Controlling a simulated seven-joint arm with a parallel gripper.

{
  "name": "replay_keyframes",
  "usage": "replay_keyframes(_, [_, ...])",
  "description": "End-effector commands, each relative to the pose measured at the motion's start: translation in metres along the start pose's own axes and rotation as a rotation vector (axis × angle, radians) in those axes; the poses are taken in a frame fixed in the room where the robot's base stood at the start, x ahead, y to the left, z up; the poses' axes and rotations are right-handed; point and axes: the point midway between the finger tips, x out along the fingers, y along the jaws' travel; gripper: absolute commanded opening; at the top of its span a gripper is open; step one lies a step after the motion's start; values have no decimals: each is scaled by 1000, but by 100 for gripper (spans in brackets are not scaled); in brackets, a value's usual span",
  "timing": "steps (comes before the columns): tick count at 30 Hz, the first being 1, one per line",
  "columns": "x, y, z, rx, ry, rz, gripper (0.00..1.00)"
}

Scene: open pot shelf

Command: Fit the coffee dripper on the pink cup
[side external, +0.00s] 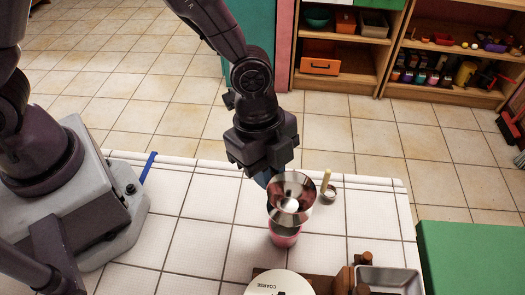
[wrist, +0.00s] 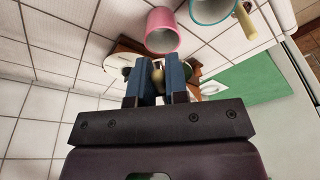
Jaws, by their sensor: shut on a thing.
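The coffee dripper (side external: 291,190) is a shiny metal cone. In the side view it hangs below my gripper (side external: 268,178), its wide mouth tilted toward the camera. My gripper is shut on it; in the wrist view the blue fingers (wrist: 157,82) pinch a small tan part and hide most of the dripper. The pink cup (side external: 284,236) stands on the white tiled table, and the dripper overlaps its top in the side view. In the wrist view the pink cup (wrist: 162,28) shows with its mouth uncovered, beyond the fingertips. I cannot tell whether dripper and cup touch.
A round white lid marked COARSE (side external: 279,284), brown wooden parts and a metal tray (side external: 388,281) are at the front edge.

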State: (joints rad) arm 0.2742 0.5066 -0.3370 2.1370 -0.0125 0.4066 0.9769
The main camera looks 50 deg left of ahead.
Motion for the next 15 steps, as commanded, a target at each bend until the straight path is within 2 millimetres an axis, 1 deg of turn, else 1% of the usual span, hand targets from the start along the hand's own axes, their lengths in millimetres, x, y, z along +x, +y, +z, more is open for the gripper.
replay_keyframes(5, [3, 0, 1, 44, -1, 11, 0])
replay_keyframes(15, [28, 0, 6, 43, -1, 11, 0])
